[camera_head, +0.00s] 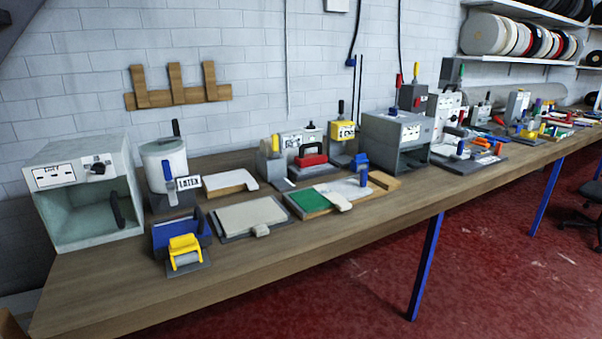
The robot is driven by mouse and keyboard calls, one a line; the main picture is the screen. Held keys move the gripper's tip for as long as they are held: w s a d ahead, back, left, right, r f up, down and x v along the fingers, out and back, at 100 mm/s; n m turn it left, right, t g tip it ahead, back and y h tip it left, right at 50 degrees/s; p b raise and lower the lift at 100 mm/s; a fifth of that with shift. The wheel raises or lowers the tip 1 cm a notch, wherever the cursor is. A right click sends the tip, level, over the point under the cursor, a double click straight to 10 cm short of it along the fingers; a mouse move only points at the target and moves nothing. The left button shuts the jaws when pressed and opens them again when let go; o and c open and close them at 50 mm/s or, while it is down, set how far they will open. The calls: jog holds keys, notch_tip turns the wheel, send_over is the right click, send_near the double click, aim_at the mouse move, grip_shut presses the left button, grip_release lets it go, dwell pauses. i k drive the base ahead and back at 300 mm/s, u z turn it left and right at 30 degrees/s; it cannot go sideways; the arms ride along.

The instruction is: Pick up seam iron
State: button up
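What looks like the seam iron is a block with a red body and dark arched handle (309,155). It sits upright near the middle of the long wooden bench, on a grey base, in front of a white panel with controls. It is small in this view, so I cannot be sure of its identity. My gripper is not in view, and nothing is seen touching the red block.
The bench (130,292) runs from lower left to upper right. A green-grey box (85,190), a labelled white pot (163,160), a flat pad (250,216), a green-and-white board (312,203) and a grey box (395,135) stand around. Red floor (380,290) is open in front.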

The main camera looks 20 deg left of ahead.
aim_at(303, 162)
jog(key=z, duration=0.05)
jog(key=i, duration=1.45)
jog(key=u, duration=1.15)
jog(key=i, duration=0.8)
jog(key=u, duration=0.55)
